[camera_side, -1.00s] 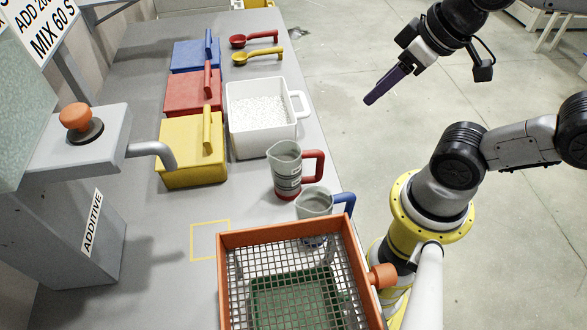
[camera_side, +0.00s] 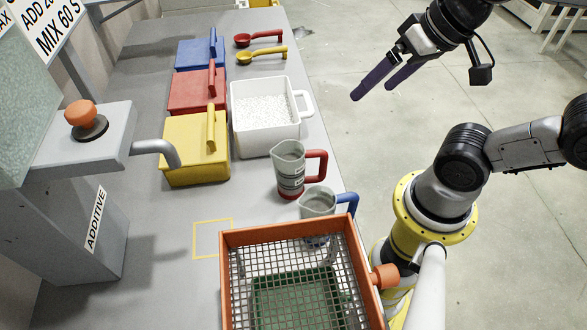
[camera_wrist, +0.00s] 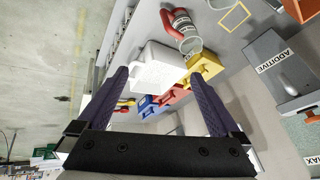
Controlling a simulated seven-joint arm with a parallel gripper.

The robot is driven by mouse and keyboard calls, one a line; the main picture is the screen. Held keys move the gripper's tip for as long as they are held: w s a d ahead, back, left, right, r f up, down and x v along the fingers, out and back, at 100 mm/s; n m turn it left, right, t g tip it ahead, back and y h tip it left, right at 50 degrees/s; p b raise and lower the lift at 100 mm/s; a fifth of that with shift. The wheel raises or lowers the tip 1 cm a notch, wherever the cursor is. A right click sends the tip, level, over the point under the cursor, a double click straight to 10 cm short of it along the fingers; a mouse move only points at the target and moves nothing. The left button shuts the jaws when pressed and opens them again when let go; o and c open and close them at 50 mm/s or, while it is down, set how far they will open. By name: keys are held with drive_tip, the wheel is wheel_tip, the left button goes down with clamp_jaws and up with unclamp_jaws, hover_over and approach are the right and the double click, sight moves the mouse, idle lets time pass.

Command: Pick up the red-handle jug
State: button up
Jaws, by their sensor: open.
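The red-handle jug (camera_side: 290,168) is a clear grey jug with a red base. It stands upright on the grey table, its red handle pointing right toward the table's edge. It also shows at the top of the wrist view (camera_wrist: 184,30). My gripper (camera_side: 372,95) has two dark purple fingers. It is open and empty, up and to the right of the jug in the side view and well apart from it. In the wrist view its fingertips (camera_wrist: 159,76) appear on either side of the white tub, with the jug beyond them.
A blue-handle jug (camera_side: 318,202) stands close in front of the red-handle jug. An orange-framed sieve (camera_side: 350,255) is nearer the camera. A white tub (camera_side: 265,140) of white granules is behind the jug. Yellow (camera_side: 195,165), red and blue lidded boxes stand left. A yellow outlined square (camera_side: 198,240) is bare.

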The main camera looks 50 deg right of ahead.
drive_tip(key=w+a+m+g+y, duration=0.1)
drive_tip(key=w+a+m, duration=0.15)
drive_tip(key=m, duration=0.25)
drive_tip(key=m+g+y, duration=0.3)
drive_tip(key=m+g, duration=0.2)
drive_tip(key=m, duration=0.5)
approach(289, 172)
drive_tip(key=f, duration=0.4)
drive_tip(key=w+a+f, duration=0.1)
drive_tip(key=f, duration=0.3)
drive_tip(key=a+f, duration=0.1)
drive_tip(key=f, duration=0.3)
drive_tip(key=shift+w+f, duration=0.15)
drive_tip(key=shift+f, duration=0.05)
drive_tip(key=c, duration=1.3)
